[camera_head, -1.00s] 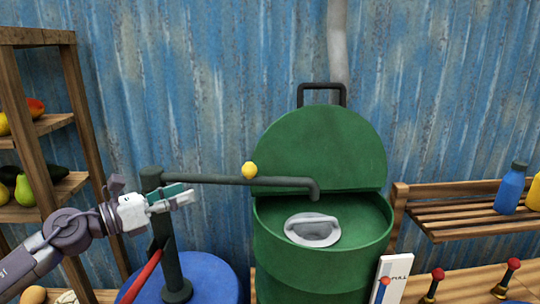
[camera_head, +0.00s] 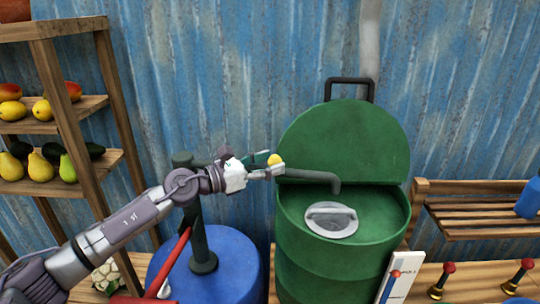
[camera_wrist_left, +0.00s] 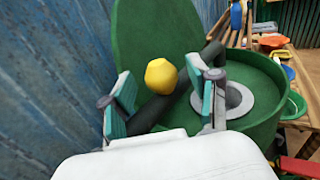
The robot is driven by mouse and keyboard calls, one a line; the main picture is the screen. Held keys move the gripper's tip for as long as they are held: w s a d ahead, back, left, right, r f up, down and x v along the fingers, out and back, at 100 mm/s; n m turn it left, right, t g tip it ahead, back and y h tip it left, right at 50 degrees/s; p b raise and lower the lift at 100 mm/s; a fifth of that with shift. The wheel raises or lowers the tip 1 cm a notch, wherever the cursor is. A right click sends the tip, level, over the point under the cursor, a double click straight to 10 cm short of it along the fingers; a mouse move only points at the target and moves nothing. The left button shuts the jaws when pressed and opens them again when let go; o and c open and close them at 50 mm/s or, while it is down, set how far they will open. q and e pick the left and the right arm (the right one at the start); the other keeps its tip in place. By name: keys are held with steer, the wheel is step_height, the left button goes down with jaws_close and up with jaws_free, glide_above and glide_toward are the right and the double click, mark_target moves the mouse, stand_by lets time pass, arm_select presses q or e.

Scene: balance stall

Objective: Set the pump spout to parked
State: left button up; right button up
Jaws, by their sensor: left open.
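The pump spout (camera_head: 318,175) is a dark grey-green pipe running right from the pump post (camera_head: 198,225), its bent end over the open green barrel (camera_head: 330,245). A yellow knob (camera_head: 274,160) sits on top of the spout. My left gripper (camera_head: 270,168) is at the spout by the knob, hiding part of the pipe. In the left wrist view, its open teal-padded fingers (camera_wrist_left: 163,100) stand on either side of the pipe (camera_wrist_left: 150,113) and the yellow knob (camera_wrist_left: 161,76). I cannot tell whether either finger touches. My right gripper is not in view.
The post stands on a blue drum (camera_head: 232,280); a red pump handle (camera_head: 175,262) is beside it. A wooden fruit shelf (camera_head: 75,100) is at left. The barrel's raised green lid (camera_head: 345,140) is behind the spout. A slatted rack (camera_head: 470,205) and red-knobbed levers (camera_head: 437,285) are at right.

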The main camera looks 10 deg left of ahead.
arm_select(q)
steer(key=shift+w+d, duration=0.2)
steer(key=shift+d, duration=0.05)
jaws_close()
steer(key=shift+s+f+b, duration=0.15)
steer(key=shift+s+b, duration=0.05)
steer(key=shift+b, duration=0.2)
steer(key=s+a+m+g+h+b, duration=0.2)
steer(key=s+a+m+g+b, duration=0.3)
steer(key=s+g+b, duration=0.3)
steer(key=s+a+m+g+h+b, duration=0.2)
steer(key=s+a+m+g+b, duration=0.3)
steer(key=s+g+b, duration=0.3)
steer(key=shift+s+a+m+b, duration=0.3)
steer(key=shift+s+m+b, duration=0.2)
steer(key=shift+s+b, duration=0.8)
steer(key=shift+s, duration=0.2)
